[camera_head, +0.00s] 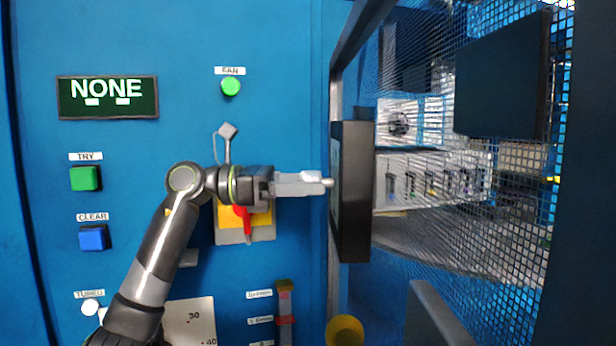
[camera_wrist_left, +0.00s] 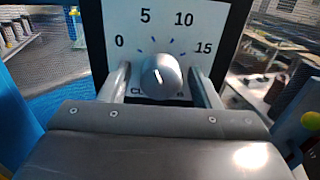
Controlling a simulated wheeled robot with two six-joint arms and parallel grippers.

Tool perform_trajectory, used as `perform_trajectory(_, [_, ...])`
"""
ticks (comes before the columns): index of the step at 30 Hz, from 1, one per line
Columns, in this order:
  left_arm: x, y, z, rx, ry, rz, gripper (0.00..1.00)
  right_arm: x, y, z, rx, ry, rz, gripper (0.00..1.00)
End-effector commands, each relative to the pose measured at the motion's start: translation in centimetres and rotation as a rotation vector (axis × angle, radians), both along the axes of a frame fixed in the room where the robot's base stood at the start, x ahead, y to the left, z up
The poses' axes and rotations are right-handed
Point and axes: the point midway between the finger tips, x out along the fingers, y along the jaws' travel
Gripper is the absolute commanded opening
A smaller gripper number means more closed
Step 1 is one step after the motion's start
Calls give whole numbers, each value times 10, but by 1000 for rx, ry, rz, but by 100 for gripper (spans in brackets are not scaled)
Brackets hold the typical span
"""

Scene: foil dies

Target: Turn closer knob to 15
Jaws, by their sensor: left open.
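The closer knob (camera_wrist_left: 162,76) is a round grey knob with a short light mark, on a white dial plate (camera_wrist_left: 165,22) marked 0, 5, 10 and 15. Its label is partly hidden by the knob and fingers. The mark appears to lean up and left; its exact reading is unclear. My left gripper (camera_wrist_left: 160,86) is open, with one finger on each side of the knob and small gaps showing. In the head view, my left gripper (camera_head: 328,182) points right at the dark box (camera_head: 353,190) seen edge-on; the knob face is hidden there.
A blue panel carries a display reading NONE (camera_head: 108,97), a green TRY button (camera_head: 85,178), a blue CLEAR button (camera_head: 93,237) and a green FAN button (camera_head: 231,86). A red handle (camera_head: 243,222) is behind my arm. Mesh (camera_head: 500,200) stands right of the box.

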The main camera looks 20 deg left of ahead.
Motion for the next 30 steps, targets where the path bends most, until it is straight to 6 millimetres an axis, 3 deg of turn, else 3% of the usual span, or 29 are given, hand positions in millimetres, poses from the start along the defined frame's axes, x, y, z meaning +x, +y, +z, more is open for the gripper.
perform_trajectory(11, [1, -5, 0, 0, 0, 0, 56, -7, -4, 1, -5, 10, 0, 36])
perform_trajectory(21, [1, -4, 0, 0, 0, 0, 13, -7, -5, 1, -6, 10, 0, 36])
perform_trajectory(30, [1, -4, -1, 13, -41, 0, 13, -6, -5, -4, -6, 10, 0, 36])
